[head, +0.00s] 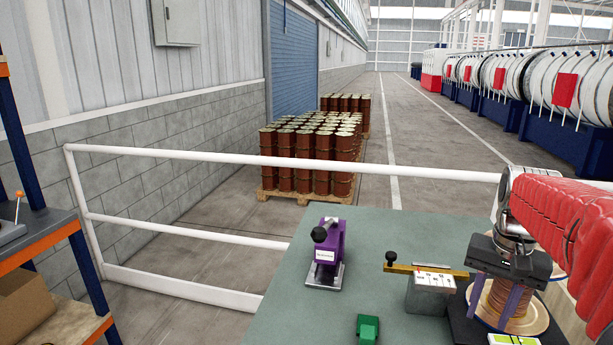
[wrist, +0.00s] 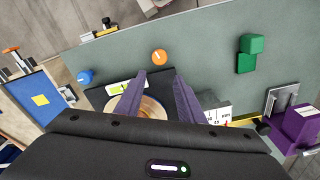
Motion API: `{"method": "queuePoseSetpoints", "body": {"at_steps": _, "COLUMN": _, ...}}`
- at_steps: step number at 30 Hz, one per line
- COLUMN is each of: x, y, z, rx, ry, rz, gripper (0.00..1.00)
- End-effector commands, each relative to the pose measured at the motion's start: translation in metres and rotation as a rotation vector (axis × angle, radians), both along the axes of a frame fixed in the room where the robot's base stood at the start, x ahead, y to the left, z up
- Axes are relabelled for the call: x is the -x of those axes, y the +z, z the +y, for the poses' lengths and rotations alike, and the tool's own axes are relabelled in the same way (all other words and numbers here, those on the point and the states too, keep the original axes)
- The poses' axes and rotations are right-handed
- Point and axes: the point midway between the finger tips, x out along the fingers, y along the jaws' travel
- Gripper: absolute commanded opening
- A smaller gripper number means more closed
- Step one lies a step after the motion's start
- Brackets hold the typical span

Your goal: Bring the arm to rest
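My gripper (head: 493,312) is at the right of the green-grey table, at the end of my red-sleeved arm. In the wrist view its two purple fingers (wrist: 160,78) stand apart with a clear gap between them. A spool with a copper-coloured winding (head: 522,312) stands on a dark base just behind the fingers in the head view. Its pale round face (wrist: 151,108) shows between and below the fingers in the wrist view. I cannot tell whether the fingers touch it. Part of the spool is hidden by the fingers and my gripper's body.
On the table are a purple device (head: 328,255), a grey block with a brass bar (head: 432,290) and a green block (head: 368,328). An orange knob (wrist: 160,57) and a blue knob (wrist: 85,77) are near the spool. A white railing (head: 180,227) runs behind the table.

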Motion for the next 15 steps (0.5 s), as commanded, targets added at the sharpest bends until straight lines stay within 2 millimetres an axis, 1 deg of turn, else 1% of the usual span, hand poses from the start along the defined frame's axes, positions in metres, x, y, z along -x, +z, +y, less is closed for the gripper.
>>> {"method": "queuePoseSetpoints", "body": {"at_steps": 3, "x": 0.01, "y": -0.01, "z": 0.015, "rx": 0.017, "ry": 0.057, "rz": -0.03, "gripper": 0.35}}
{"method": "queuePoseSetpoints", "body": {"at_steps": 8, "x": 0.023, "y": -0.018, "z": 0.041, "rx": 0.044, "ry": 0.146, "rz": -0.076, "gripper": 0.35}}
{"method": "queuePoseSetpoints", "body": {"at_steps": 15, "x": 0.049, "y": -0.028, "z": 0.085, "rx": 0.085, "ry": 0.284, "rz": -0.156, "gripper": 0.35}}
